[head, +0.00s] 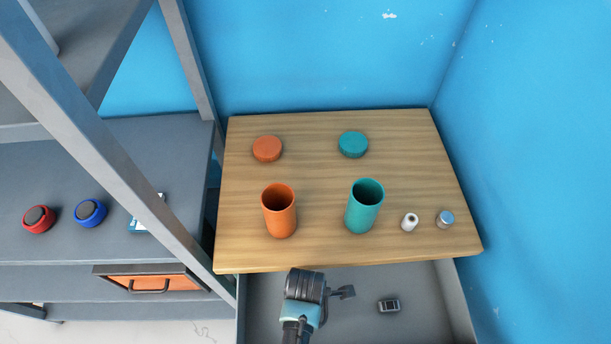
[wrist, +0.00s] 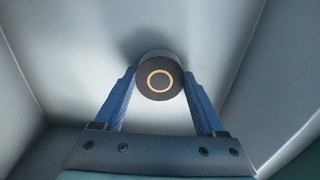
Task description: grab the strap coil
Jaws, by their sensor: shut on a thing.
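The strap coil (wrist: 148,92) appears in the wrist view as a round dark-faced roll with a tan ring on its end. My gripper (wrist: 159,78) has its two blue fingers closed on the coil's left and right sides. Pale grey surfaces surround the coil and a shadow lies beside it; I cannot tell whether it touches the floor under it. In the head view my arm's end reaches into the grey drawer (head: 420,325) in front of the wooden table, and hides the fingers and the coil.
The wooden table (head: 320,160) holds an orange cup (head: 279,218), a teal cup (head: 361,216), an orange lid (head: 267,149), a teal lid (head: 353,144) and two small items at right. A small grey device (head: 389,305) lies in the drawer. A grey post (head: 110,150) stands left.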

